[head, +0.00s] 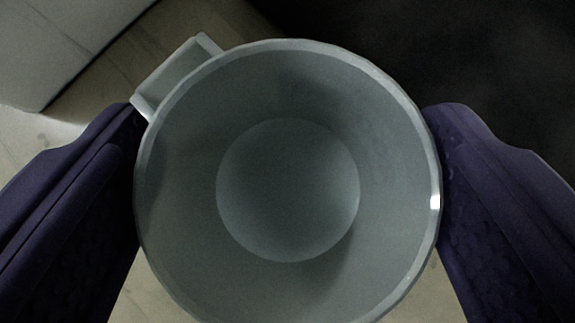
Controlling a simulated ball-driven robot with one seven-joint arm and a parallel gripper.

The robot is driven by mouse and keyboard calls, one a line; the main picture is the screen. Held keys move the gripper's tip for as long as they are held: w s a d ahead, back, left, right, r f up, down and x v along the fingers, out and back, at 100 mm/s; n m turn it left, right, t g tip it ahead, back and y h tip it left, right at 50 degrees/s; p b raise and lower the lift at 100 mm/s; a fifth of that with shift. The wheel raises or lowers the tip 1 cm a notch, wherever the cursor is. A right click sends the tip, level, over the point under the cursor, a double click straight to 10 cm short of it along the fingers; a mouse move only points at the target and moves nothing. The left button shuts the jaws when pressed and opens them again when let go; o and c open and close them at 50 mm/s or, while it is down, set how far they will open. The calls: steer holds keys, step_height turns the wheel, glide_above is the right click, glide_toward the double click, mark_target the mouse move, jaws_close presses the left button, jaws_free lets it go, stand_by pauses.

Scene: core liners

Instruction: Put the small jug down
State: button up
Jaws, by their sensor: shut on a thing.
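The small jug (288,285) is a pale grey-green round vessel, seen from above into its open mouth. It looks empty, and its bottom shows as a lighter disc. Its handle (172,72) sticks out at the upper left. My gripper (288,190) has one dark purple finger against the jug's left side and one against its right side, shut on it. The jug fills the middle of the view and hides what is straight below it. I cannot tell whether its base touches anything.
A pale, light-coloured surface (25,135) shows at the left and in slivers below the jug. A whitish block-like thing (45,40) stands at the upper left corner. The upper right is dark, and I cannot tell what is there.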

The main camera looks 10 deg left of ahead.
steer(key=shift+f, duration=0.2)
steer(key=o, duration=1)
steer(key=shift+r, duration=0.35)
steer(key=p+v, duration=0.3)
steer(key=v, duration=0.8)
steer(key=shift+s+r+p, duration=0.15)
steer(key=shift+s+p, duration=0.2)
